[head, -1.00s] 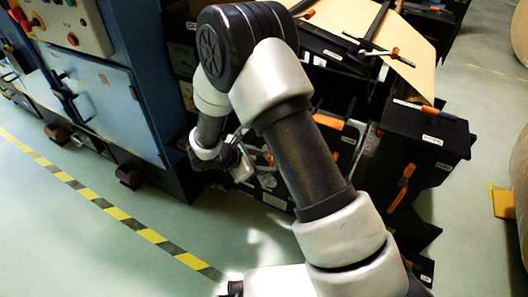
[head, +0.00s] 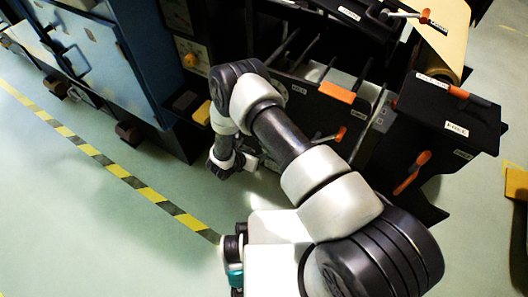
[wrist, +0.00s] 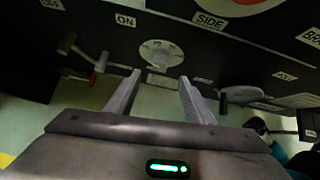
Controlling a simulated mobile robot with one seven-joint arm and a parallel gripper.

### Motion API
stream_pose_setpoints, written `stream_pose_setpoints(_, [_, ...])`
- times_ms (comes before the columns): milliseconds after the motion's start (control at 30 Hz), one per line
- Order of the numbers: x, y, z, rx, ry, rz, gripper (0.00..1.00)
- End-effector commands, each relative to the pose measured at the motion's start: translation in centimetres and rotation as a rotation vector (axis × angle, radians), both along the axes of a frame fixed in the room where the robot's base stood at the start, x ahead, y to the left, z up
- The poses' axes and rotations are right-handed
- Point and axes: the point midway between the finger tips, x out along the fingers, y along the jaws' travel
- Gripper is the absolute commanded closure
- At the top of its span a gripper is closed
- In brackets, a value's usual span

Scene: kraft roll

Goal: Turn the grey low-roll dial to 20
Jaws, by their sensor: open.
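In the wrist view a round pale grey dial (wrist: 160,53) with markings sits on a dark panel, with a small label below it. Its setting is too small and blurred to read. My gripper (wrist: 160,82) is open and empty, with its two fingers pointing toward the panel. The dial shows just beyond the fingertips, roughly centred between them, and does not appear to be held. In the head view my gripper (head: 235,163) is low over the floor in front of the dark machine, and I cannot make out this dial there.
In the wrist view a red-tipped lever (wrist: 100,62) is left of the dial and a grey handle (wrist: 240,94) is right. In the head view the blue cabinet (head: 100,60) stands left and a black box with orange handles (head: 440,110) right. Open floor lies in front, with striped tape (head: 120,170).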

Motion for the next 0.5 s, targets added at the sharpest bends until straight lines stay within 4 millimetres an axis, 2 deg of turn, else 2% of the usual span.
stream_pose_setpoints(33, [0.7, -0.6, -1.2, 0.002, 0.0, -0.006, 0.52])
stream_pose_setpoints(200, [2.8, -2.1, -3.8, 0.001, 0.0, -0.005, 0.52])
stream_pose_setpoints(500, [5.1, -3.5, -6.3, 0.001, 0.0, -0.004, 0.52])
